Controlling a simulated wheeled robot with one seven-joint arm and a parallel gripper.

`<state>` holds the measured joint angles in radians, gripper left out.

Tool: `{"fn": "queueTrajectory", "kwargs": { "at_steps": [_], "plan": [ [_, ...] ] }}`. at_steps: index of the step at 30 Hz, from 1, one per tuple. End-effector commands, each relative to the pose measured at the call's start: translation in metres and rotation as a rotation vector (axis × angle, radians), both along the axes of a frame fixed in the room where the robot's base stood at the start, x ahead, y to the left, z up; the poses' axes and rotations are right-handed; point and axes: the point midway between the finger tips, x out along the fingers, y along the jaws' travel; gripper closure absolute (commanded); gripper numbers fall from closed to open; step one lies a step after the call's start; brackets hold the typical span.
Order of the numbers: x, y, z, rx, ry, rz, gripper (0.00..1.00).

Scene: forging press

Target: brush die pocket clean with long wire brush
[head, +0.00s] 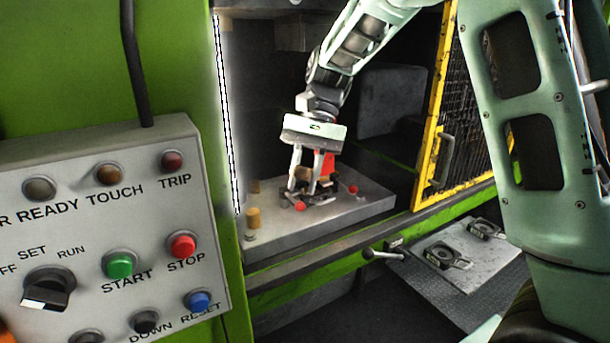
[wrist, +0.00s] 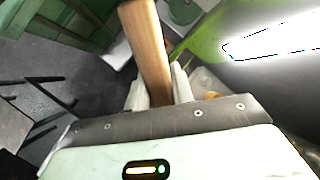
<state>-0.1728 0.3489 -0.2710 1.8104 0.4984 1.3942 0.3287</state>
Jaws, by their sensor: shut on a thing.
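My gripper (head: 312,185) is inside the press opening, low over the grey lower die block (head: 350,215). In the wrist view its two pale fingers (wrist: 160,92) are shut on a wooden handle (wrist: 147,45), which I take to be the wire brush's. The handle runs up and out of the top of that view. The bristles cannot be made out in either view. Small dark parts and red knobs (head: 300,206) lie around the fingertips on the block. The die pocket is hidden by the gripper and these parts, so I cannot tell whether the brush touches it.
A yellow-framed mesh guard (head: 435,125) stands right of the opening. A bright light strip (head: 225,110) lines its left edge. Brass-coloured posts (head: 253,217) rise at the block's left. A control panel (head: 110,230) fills the lower left. A grey plate (head: 455,262) holds metal parts at lower right.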

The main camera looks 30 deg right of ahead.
Motion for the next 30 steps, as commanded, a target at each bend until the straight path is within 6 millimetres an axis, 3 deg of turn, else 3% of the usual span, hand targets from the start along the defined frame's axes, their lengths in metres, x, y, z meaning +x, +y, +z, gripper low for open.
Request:
{"fn": "queueTrajectory", "kwargs": {
  "at_steps": [30],
  "plan": [
    [-0.013, 0.000, 0.000, 0.001, -0.003, 0.000, 1.00]
  ]
}}
